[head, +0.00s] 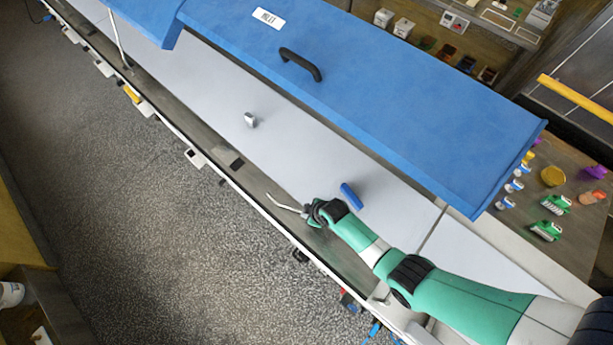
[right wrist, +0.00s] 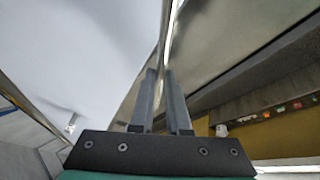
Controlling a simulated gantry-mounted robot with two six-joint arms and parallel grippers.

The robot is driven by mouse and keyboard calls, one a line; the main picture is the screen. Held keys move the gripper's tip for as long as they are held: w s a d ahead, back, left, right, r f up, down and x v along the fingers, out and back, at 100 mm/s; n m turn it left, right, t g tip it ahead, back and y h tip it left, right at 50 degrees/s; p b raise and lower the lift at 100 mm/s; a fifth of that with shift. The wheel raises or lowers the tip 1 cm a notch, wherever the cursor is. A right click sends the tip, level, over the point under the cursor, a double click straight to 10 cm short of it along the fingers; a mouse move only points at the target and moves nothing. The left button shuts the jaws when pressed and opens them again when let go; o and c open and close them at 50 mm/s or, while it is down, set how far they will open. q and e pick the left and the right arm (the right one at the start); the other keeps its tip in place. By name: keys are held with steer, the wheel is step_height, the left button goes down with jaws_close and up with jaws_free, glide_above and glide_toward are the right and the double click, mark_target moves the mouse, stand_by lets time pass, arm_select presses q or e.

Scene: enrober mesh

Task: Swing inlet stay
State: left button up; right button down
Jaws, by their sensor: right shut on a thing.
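The blue inlet hood (head: 400,100) has a white label (head: 268,18) and a black handle (head: 301,63). The inlet stay appears as a thin bent silver rod (head: 284,204) above the front rail, below the hood's front edge. My right gripper (head: 308,212) is at the rod's right end, with its arm coming in from the lower right. In the right wrist view the two grey fingers (right wrist: 165,100) are shut on the shiny rod (right wrist: 168,40), which runs up and away from them. The rod's far end is cut off there. My left gripper is not in view.
A pale flat surface (head: 210,75) runs under the hood, with a silver knob (head: 250,120) and a blue block (head: 351,196) on it. Another thin rod (head: 118,40) stands at the upper left. Small coloured parts lie on a brown table (head: 560,225) at right.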

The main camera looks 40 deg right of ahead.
steer(key=shift+r, duration=0.1)
stand_by(0.3)
steer(key=r+p, duration=0.1)
steer(key=w+r+g+p, duration=0.1)
steer(key=shift+a+r+p, duration=0.1)
steer(key=shift+r+p, duration=0.15)
steer(key=shift+p, duration=0.1)
steer(key=shift+w+r+g+p, duration=0.25)
steer(key=shift+r+g+p, duration=0.25)
steer(key=shift+g, duration=0.3)
steer(key=shift+w+r+g+h+b, duration=0.3)
steer(key=shift+w+r+g+b, duration=0.1)
steer(key=shift+r+g+b, duration=0.15)
steer(key=shift+w+a+r+g, duration=0.1)
steer(key=shift+r+g, duration=0.15)
steer(key=shift+r, duration=0.2)
steer(key=c, duration=0.9)
jaws_free()
steer(key=shift+c, duration=0.2)
steer(key=shift+o, duration=0.3)
steer(key=shift+f, duration=0.1)
